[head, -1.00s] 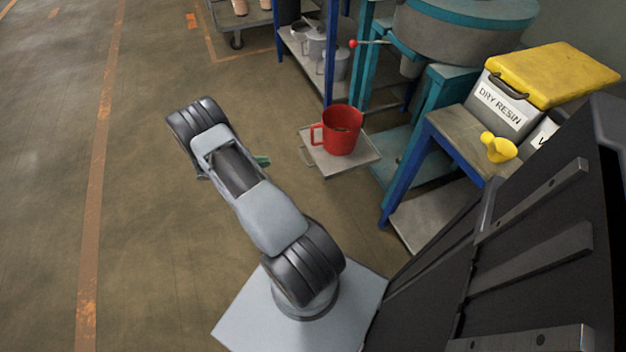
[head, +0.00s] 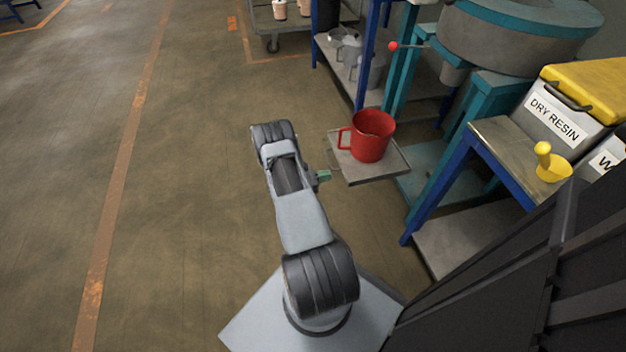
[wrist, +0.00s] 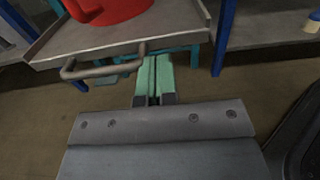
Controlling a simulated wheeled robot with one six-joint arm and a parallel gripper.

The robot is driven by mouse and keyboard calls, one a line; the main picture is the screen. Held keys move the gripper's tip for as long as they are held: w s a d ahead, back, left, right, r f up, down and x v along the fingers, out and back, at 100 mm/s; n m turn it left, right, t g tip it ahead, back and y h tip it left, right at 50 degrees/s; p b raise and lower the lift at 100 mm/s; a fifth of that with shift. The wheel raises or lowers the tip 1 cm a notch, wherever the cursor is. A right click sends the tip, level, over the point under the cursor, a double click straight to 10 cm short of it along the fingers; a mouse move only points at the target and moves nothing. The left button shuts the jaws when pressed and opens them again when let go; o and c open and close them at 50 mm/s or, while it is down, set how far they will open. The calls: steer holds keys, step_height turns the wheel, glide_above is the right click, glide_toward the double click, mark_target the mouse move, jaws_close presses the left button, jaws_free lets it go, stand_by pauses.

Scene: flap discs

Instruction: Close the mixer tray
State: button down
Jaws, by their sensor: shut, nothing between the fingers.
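The mixer tray (head: 378,174) is a flat grey metal tray, pulled out from under the teal mixer (head: 515,35). A red jug (head: 372,136) stands upright on it. In the wrist view the tray's front edge (wrist: 180,39) and its bar handle (wrist: 100,71) are close, with the base of the red jug (wrist: 108,8) above. My gripper (head: 324,176) is shut and empty, in front of the tray's left side. In the wrist view its green fingertips (wrist: 154,62) are together, just right of the handle and near the tray's front edge. I cannot tell whether they touch it.
A blue shelf with metal pots (head: 350,50) stands behind the tray. The floor (head: 190,200) to the left is clear.

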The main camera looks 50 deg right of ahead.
mark_target(344, 172)
steer(key=shift+b+x, duration=0.4)
steer(key=shift+x, duration=1.85)
